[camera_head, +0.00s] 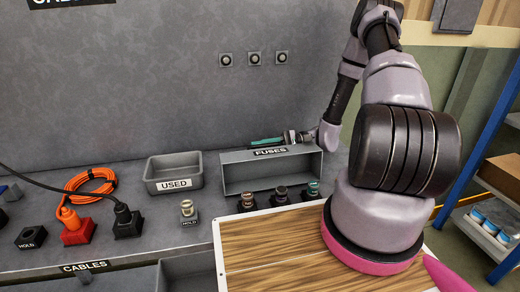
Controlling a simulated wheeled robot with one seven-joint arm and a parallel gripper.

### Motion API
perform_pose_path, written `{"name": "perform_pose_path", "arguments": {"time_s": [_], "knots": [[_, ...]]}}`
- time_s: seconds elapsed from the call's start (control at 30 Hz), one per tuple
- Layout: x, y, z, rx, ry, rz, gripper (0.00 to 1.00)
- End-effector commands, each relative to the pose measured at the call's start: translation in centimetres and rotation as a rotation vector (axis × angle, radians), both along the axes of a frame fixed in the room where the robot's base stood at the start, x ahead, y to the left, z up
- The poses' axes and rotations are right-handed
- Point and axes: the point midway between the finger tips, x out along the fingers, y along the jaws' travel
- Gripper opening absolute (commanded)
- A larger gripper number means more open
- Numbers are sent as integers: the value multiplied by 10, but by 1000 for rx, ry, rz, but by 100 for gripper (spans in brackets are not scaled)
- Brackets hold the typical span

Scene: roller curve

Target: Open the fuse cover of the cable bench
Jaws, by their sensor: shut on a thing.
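The grey box labelled FUSES (230,180) stands at the back of the bench, and its front looks open onto a grey interior. The fuse cover (292,150) appears as a narrow strip with the FUSES label along the box's top edge. My gripper (280,140) reaches in from the right at that top edge and is shut. A teal bar (264,142) shows at its tip, just above the label. The fingers are small here, and the exact grip on the cover is hard to see.
Several small fuse-like parts (281,195) stand in front of the box. A wood-topped panel (262,254) lies in front. My arm covers the right side.

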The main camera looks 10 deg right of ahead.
Motion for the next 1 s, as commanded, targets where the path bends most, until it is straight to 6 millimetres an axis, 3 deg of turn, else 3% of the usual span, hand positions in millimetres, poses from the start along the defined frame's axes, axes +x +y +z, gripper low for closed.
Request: {"name": "perform_pose_path", "arguments": {"time_s": [0.3, 0.63, 0.67, 0.7, 1.0], "knots": [[-23, -2, 36, -1, -295, -6, 0], [-26, -1, 37, -2, -316, -2, 0], [-26, -1, 37, -2, -316, -2, 34], [-26, -1, 37, -2, -316, -2, 47], [-26, -3, 37, -2, -315, -2, 47]]}}
